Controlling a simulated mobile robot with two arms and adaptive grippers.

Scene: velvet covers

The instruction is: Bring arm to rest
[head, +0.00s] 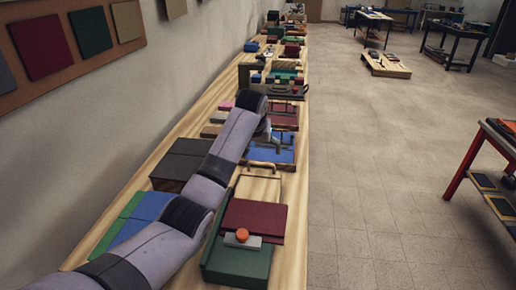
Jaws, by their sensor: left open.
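My left arm comes in from the lower left, lies out over the long wooden bench (295,235) and bends near the middle of the bench. My left gripper (275,146) is small in this view and partly hidden by the arm. It is open and hangs over a blue panel (284,155) on the bench. I cannot tell whether its fingertips touch anything. My right gripper is not in view.
Near me on the bench are a dark red cover (254,217), a green box (236,264), an orange knob (242,234) and a dark grey box (180,160). A wall with sample boards (70,45) runs along the left.

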